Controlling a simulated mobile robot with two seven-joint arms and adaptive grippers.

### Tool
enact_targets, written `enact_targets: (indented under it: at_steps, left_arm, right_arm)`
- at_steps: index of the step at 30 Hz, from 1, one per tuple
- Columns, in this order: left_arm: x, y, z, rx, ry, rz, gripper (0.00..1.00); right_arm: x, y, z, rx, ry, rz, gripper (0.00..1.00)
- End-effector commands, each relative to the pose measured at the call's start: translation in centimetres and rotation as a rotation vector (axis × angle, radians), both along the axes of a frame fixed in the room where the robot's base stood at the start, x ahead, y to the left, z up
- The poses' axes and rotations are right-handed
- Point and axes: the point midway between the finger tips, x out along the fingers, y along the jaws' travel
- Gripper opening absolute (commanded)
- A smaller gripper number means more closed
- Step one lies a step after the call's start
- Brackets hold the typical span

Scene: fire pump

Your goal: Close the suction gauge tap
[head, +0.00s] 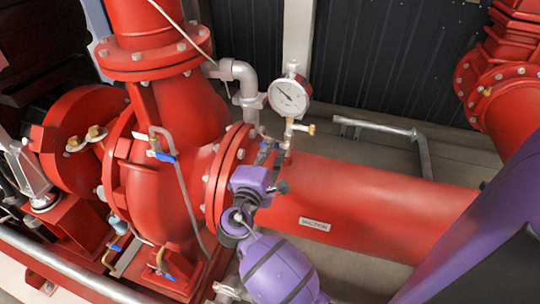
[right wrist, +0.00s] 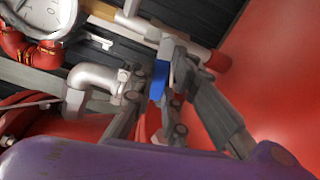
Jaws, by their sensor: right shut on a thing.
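The white dial gauge (head: 289,98) stands on a thin riser above the red suction pipe (head: 370,197). It also shows at the upper left of the right wrist view (right wrist: 36,14). My right gripper (head: 272,156) reaches up from below to the foot of the riser. It is shut on the blue tap handle (right wrist: 158,80), which shows between the dark fingers (right wrist: 170,88) in the right wrist view. The fingers cover much of the tap, so I cannot tell how far the handle is turned. My left gripper is not in view.
A grey elbow pipe (head: 240,75) stands left of the gauge. A small brass cock (head: 311,129) sticks out below the gauge. The red flange (head: 222,178) is close to the left of my gripper. A grey bracket rail (head: 375,127) stands behind the pipe.

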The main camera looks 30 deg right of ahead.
Motion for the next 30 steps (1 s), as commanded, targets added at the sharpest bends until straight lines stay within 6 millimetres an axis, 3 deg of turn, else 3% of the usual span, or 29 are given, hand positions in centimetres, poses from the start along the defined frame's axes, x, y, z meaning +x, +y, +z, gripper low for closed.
enact_targets:
  at_steps: [12, 29, 30]
  left_arm:
    - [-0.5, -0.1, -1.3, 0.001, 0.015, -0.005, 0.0]
    - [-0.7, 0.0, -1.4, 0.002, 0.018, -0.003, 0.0]
    - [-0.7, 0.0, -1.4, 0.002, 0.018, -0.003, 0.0]
  right_arm:
    - [0.1, 0.1, 0.6, 0.122, -0.141, 0.002, 0.0]
    - [0.1, 0.1, 0.8, 0.141, -0.163, 0.002, 0.0]
    - [0.1, 0.1, 0.8, 0.141, -0.163, 0.002, 0.19]
